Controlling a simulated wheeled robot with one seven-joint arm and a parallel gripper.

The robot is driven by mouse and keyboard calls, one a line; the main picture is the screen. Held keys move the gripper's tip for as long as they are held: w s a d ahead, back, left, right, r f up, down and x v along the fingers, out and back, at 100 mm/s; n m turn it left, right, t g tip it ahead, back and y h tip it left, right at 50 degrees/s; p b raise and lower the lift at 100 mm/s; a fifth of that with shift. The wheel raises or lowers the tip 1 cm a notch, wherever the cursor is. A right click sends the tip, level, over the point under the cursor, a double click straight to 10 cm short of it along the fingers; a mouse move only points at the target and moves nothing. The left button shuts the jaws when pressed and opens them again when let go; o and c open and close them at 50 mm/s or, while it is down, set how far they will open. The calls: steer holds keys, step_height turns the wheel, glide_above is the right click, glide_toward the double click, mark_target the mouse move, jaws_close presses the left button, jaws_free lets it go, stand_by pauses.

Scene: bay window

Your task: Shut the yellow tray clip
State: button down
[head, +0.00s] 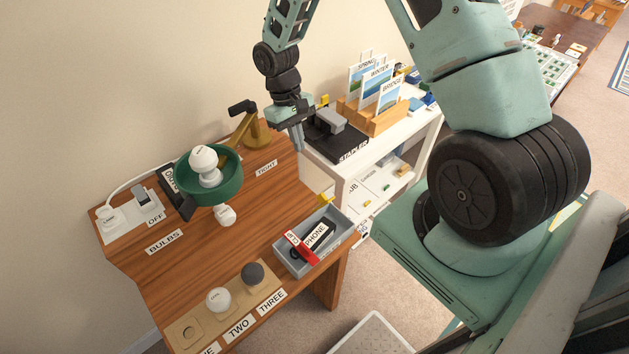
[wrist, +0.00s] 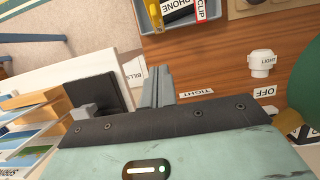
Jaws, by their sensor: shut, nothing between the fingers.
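The grey tray (head: 290,262) sits at the right edge of the wooden bench, and part of it shows at the top of the wrist view (wrist: 236,12). The small yellow clip (head: 326,199) is at the tray's far rim, and it also shows in the wrist view (wrist: 153,14). It seems to stick up at a slant, but it is too small to tell how far open it is. My gripper (head: 299,146) is shut and empty above the bench's far right corner, apart from the tray and clip. Its fingers also show in the wrist view (wrist: 157,88).
A bulb holder (head: 219,300) lies in front. A white table (head: 376,155) with a stapler and cards adjoins the bench.

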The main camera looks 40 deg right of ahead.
steer(key=p, duration=0.4)
glide_toward(320, 201)
steer(key=w+f, duration=0.3)
steer(key=shift+s+d+f+p, duration=0.15)
steer(key=shift+s+f+p, duration=0.3)
steer(key=shift+s+f, duration=0.2)
steer(key=shift+s+d+f+p, duration=0.2)
steer(key=shift+s+f+p, duration=0.25)
steer(key=shift+s, duration=0.3)
